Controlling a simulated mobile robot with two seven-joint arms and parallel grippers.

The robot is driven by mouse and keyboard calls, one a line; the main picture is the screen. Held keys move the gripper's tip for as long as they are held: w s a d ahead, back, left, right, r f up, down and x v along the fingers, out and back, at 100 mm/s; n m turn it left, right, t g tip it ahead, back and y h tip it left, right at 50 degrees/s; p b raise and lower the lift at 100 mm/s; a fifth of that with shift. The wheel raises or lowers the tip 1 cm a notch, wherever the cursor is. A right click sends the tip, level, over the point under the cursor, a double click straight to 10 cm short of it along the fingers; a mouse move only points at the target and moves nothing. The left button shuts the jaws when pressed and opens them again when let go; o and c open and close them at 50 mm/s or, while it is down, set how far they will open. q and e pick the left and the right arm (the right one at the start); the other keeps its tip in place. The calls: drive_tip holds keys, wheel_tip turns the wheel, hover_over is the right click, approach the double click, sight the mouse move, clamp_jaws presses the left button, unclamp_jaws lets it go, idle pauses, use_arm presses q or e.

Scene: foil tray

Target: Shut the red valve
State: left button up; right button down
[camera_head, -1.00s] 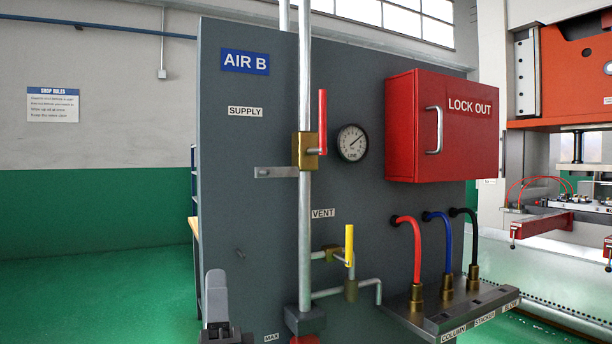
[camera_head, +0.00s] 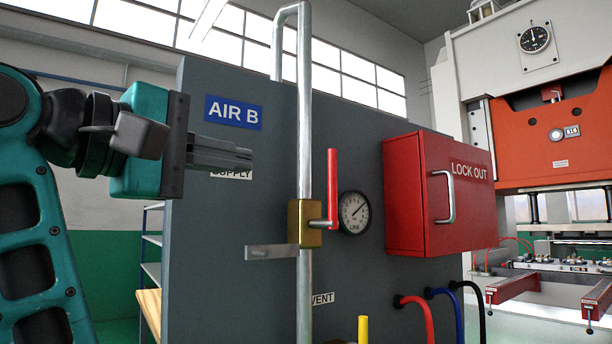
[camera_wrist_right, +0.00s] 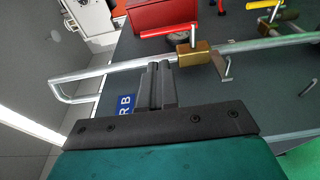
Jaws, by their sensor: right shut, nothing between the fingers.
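The red valve has a brass body (camera_head: 308,222) on a vertical steel pipe (camera_head: 304,120). Its red lever (camera_head: 333,189) stands upright, parallel to the pipe, on the body's right side. In the right wrist view the brass body (camera_wrist_right: 195,53) and red lever (camera_wrist_right: 166,31) lie just past the fingers. My right gripper (camera_head: 250,160) comes in from the left in the head view. It is shut and empty, left of the pipe and higher than the brass body, over the SUPPLY label. Its fingertips (camera_wrist_right: 160,66) show near the pipe, apart from the lever. My left gripper is not in view.
A round gauge (camera_head: 354,212) sits right of the lever, then a red LOCK OUT box (camera_head: 410,200) juts out. A metal bracket (camera_head: 271,252) sticks out left of the valve. A yellow lever (camera_head: 363,329) and hoses (camera_head: 418,308) are below.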

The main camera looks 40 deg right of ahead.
drive_tip(key=shift+s, duration=0.1)
approach(329, 176)
drive_tip(key=d, duration=0.6)
drive_tip(key=shift+w+d, duration=0.25)
drive_tip(key=shift+d, duration=0.25)
